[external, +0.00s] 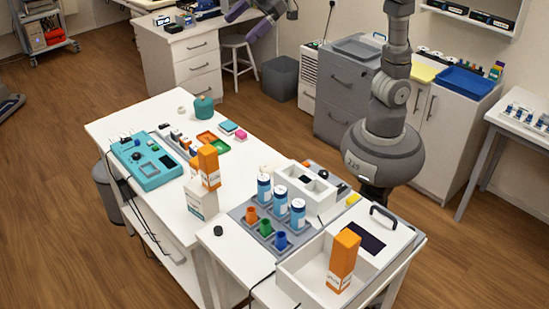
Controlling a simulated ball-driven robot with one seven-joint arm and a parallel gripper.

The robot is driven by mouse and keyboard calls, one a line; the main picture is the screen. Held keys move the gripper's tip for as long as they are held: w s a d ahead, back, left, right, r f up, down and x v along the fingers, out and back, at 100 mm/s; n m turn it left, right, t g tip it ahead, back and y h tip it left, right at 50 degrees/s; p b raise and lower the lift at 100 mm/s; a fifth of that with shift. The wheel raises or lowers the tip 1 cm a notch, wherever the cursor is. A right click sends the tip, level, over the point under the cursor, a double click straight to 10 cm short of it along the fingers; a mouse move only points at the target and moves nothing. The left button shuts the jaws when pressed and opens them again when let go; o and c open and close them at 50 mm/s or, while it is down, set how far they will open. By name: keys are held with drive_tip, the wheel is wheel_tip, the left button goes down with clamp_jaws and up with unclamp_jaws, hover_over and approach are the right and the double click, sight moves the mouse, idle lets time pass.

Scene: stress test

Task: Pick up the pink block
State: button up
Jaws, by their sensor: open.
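A small pink block (241,135) lies on the white table, just right of the orange and green tray and in front of a teal flat block (228,127). My gripper (241,28) shows at the top edge of the external view, with two purple fingers spread apart. It is open and empty, and it appears well above the table and away from the pink block. Part of my arm between base and gripper is out of the frame.
A teal jar (204,108) stands behind the block. Nearer are an orange box (208,166) on a white box, a teal device (148,161), and blue-white canisters (280,199). A white bin (310,266) holds another orange box. The table's back left corner is clear.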

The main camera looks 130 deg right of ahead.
drive_tip(key=s+a+r+t+y+b, duration=0.1)
drive_tip(key=s+a+r+t, duration=0.2)
drive_tip(key=a+r, duration=0.5)
drive_tip(key=s+a, duration=0.1)
drive_tip(key=a, duration=0.1)
drive_tip(key=shift+s+a+y, duration=0.3)
drive_tip(key=shift+s+a, duration=0.05)
drive_tip(key=shift+s, duration=0.05)
drive_tip(key=s+a+r+t, duration=0.1)
drive_tip(key=s+a+r, duration=0.1)
drive_tip(key=s+a+r+t+y+b, duration=0.1)
drive_tip(key=s+a+r, duration=0.2)
drive_tip(key=shift+a+y, duration=0.2)
drive_tip(key=shift+y, duration=0.1)
drive_tip(key=c, duration=0.4)
drive_tip(key=shift+s+a+r, duration=0.1)
drive_tip(key=shift+a+r, duration=0.05)
drive_tip(key=shift+r, duration=0.05)
drive_tip(key=shift+c, duration=1.2)
